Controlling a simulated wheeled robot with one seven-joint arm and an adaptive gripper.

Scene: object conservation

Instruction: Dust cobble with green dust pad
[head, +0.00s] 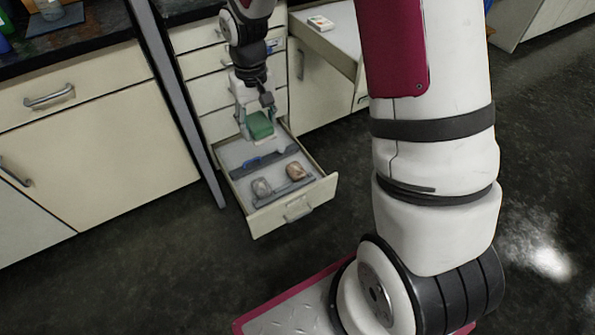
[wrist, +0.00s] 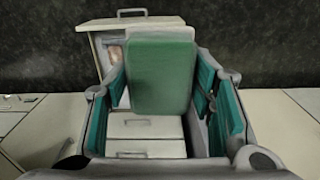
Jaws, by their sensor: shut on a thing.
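My gripper (head: 257,120) is shut on the green dust pad (head: 261,127) and holds it above the back part of an open drawer. In the wrist view the green pad (wrist: 160,72) fills the space between the teal-lined fingers and hides much of the drawer. Two stone-like lumps lie near the drawer's front in the head view: a grey one (head: 261,187) on the left and a brownish one (head: 296,171) on the right. I cannot tell for sure which is the cobble. The pad is apart from both.
The open drawer (head: 318,190) has dark dividers and a small blue item (head: 251,161) near its middle. Closed drawers (head: 205,67) rise behind it. A slanted grey post (head: 178,110) stands at left.

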